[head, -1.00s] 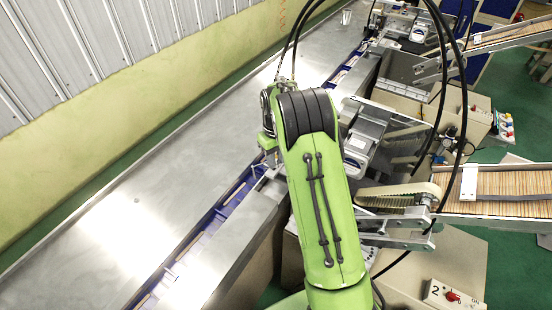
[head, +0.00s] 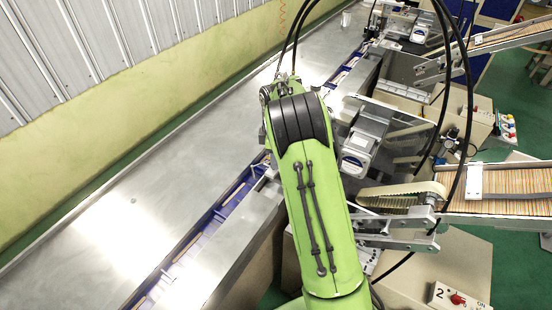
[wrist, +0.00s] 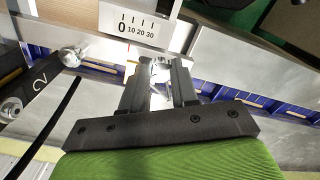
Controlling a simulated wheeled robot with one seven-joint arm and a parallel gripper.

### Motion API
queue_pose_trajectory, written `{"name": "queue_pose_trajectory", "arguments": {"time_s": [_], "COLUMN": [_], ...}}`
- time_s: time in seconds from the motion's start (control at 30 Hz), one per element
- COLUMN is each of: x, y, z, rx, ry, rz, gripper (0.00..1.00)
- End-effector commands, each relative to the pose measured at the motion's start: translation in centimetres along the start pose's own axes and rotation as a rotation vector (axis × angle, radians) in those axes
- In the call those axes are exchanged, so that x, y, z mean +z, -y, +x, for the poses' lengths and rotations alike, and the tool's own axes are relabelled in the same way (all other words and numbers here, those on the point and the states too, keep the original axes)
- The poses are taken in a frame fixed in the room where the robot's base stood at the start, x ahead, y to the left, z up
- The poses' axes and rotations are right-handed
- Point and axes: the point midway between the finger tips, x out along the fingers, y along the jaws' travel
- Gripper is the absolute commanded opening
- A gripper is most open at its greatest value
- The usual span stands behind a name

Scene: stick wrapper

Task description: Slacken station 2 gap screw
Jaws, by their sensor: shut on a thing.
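In the wrist view my gripper (wrist: 160,92) points at the station hardware just below a white scale plate (wrist: 135,24) marked 0 10 20 30. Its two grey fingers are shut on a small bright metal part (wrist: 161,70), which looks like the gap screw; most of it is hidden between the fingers. A black lever marked 2 (wrist: 40,80) lies to the left of the gripper, with a silver round knob (wrist: 72,56) near its upper end. In the head view my green arm hides the gripper and the screw.
A blue channel (wrist: 250,100) with sticks runs behind the fingers. In the head view a control box marked 2 (head: 455,298) with a red knob stands at lower right. A belt (head: 402,194) and a stick chute (head: 500,180) lie right of my arm.

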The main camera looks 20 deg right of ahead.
Motion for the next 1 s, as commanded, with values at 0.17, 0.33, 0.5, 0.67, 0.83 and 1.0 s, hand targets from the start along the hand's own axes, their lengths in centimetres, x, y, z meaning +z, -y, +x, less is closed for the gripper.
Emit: {"name": "queue_pose_trajectory", "arguments": {"time_s": [0.17,0.33,0.5,0.67,0.83,1.0], "x": [-0.05,-0.05,-0.06,-0.07,-0.07,-0.07], "y": [-0.08,-0.06,-0.04,-0.03,-0.03,-0.04], "z": [0.01,-0.02,-0.05,-0.07,-0.07,-0.07], "rx": [0.004,0.003,0.003,0.002,0.002,0.002], "ry": [-0.001,-0.001,-0.001,-0.001,-0.001,-0.001], "rz": [-0.101,-0.161,-0.191,-0.199,-0.199,-0.198], "gripper": [0.0,0.0,0.0,0.0,0.0,0.38]}}
